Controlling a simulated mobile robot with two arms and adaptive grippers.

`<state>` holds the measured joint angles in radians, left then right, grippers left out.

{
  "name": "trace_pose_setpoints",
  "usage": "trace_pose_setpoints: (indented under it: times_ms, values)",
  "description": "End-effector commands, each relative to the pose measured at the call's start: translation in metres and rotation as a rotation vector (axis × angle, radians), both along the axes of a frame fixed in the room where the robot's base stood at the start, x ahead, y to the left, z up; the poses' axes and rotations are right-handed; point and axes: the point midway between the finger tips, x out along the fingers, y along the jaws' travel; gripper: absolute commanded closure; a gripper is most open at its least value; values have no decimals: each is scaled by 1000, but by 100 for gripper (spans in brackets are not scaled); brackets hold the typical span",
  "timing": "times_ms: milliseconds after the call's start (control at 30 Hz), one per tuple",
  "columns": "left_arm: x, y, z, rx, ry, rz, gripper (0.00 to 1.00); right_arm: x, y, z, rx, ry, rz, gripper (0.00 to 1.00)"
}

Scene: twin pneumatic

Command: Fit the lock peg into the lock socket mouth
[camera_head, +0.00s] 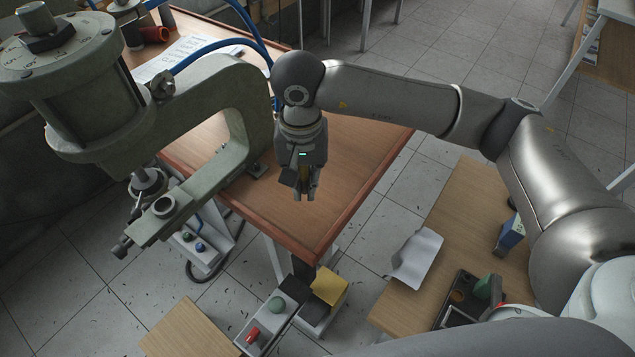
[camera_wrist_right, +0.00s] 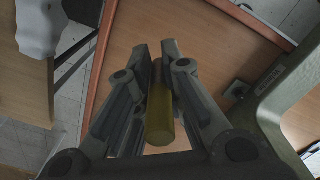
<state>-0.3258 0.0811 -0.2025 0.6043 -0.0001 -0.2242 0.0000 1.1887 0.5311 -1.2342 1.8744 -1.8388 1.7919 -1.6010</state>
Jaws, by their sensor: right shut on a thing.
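My right gripper (camera_head: 304,190) hangs pointing down over the wooden table, to the right of the green press. In the right wrist view the gripper (camera_wrist_right: 165,70) is shut on a brass-yellow cylindrical peg (camera_wrist_right: 160,115), which lies lengthwise between the fingers. In the head view the peg is mostly hidden by the fingers. A round dark opening (camera_head: 163,206), perhaps the lock socket mouth, sits on the lower arm of the press, well left of the gripper; I cannot tell for sure. My left gripper is not in view.
The green C-shaped press (camera_head: 237,130) stands at the left of the red-edged table (camera_head: 345,190). Blue hoses run behind it. A lower bench (camera_head: 440,215) at right holds a white sheet (camera_head: 417,257) and a dark tray (camera_head: 458,310). The tabletop right of the gripper is clear.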

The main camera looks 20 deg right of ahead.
Motion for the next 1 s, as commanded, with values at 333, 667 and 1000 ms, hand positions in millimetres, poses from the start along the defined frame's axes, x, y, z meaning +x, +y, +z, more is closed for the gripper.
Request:
trace_pose_setpoints:
  times_ms: [333,667,1000]
  values:
    - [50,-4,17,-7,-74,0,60,13,-26,-34,0,1,-2,100]
    - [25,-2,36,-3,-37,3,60,15,-29,-69,0,1,1,100]
    - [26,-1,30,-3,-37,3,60,15,-29,-74,1,-1,0,100]
